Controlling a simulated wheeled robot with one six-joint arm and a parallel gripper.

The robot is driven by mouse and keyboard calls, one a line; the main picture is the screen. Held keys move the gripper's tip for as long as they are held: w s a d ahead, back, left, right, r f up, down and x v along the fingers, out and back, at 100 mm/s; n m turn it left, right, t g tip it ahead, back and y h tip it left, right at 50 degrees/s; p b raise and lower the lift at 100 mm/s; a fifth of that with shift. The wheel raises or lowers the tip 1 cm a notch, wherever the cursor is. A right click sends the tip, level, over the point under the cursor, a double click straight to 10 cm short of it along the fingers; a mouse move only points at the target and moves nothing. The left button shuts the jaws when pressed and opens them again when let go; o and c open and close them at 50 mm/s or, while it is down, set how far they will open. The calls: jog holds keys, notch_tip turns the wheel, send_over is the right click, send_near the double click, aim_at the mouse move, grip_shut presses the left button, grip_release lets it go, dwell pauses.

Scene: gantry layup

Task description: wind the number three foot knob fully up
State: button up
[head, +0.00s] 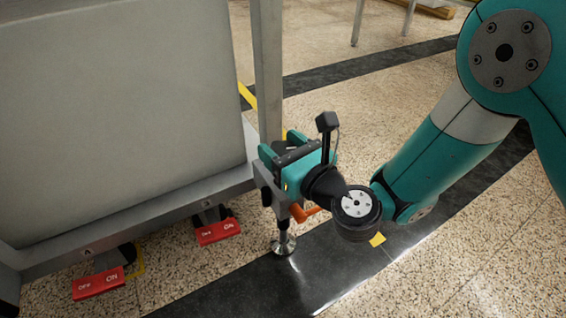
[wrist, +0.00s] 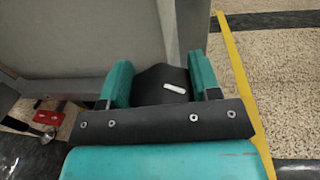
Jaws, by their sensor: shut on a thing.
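My gripper (wrist: 162,84) is shut on a black knob (wrist: 150,92), one teal finger on each side of it in the wrist view. A short white mark lies on the knob's top. In the head view my gripper (head: 283,145) is at the lower corner of the grey frame, beside its upright post, and mostly hides the knob. Below it a metal foot stem ends in a round pad (head: 284,246) at the floor; whether it touches cannot be told. I see no number on the knob.
An orange handle (head: 304,212) sticks out just below my gripper. Two red ON/OFF pedals (head: 98,283) (head: 219,231) sit under the frame's lower rail (head: 130,220). The large grey panel (head: 110,100) stands left.

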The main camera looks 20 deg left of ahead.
jog(key=shift+n+g+y, duration=0.7)
jog(key=shift+n+g, duration=0.2)
jog(key=shift+g, duration=0.3)
jog(key=n+g+p, duration=0.1)
jog(key=g+y, duration=0.1)
jog(key=shift+r+n+g+p, duration=0.2)
jog(key=shift+n+g+p, duration=0.2)
jog(key=n+g, duration=0.2)
jog(key=g, duration=0.1)
jog(key=shift+s+f+y, duration=0.1)
jog(key=shift+y, duration=0.2)
jog(key=shift+s+n+g+b, duration=0.1)
jog(key=shift+n+g+b, duration=0.2)
jog(key=shift+n+g, duration=0.85)
jog(key=shift+g, duration=0.55)
jog(key=o, duration=0.9)
jog(key=shift+o, duration=0.2)
jog(key=shift+f, duration=0.15)
